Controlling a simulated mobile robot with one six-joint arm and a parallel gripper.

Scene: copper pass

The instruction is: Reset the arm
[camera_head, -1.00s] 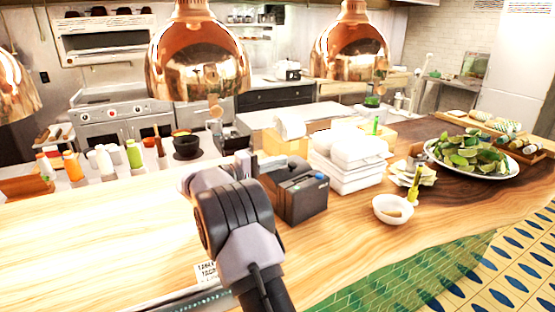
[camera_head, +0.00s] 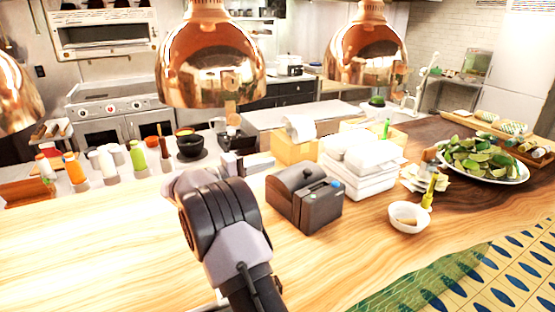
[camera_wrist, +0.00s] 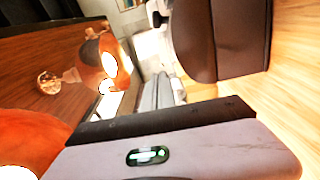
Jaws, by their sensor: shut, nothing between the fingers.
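My arm (camera_head: 225,235) rises from the bottom of the head view in grey and black links, bent above the wooden counter (camera_head: 90,245). My gripper's fingers do not show in either view. In the wrist view, a grey housing of mine with a small green light fills the bottom, and a large dark shape, which I cannot name for sure, is at the upper right. No object is seen held by the arm.
A black ticket printer (camera_head: 304,198) stands just right of my arm, beside white stacked boxes (camera_head: 357,168) and a white bowl (camera_head: 408,217). Copper lamps (camera_head: 210,62) (camera_head: 366,55) hang above. A platter of limes (camera_head: 519,172) is at right.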

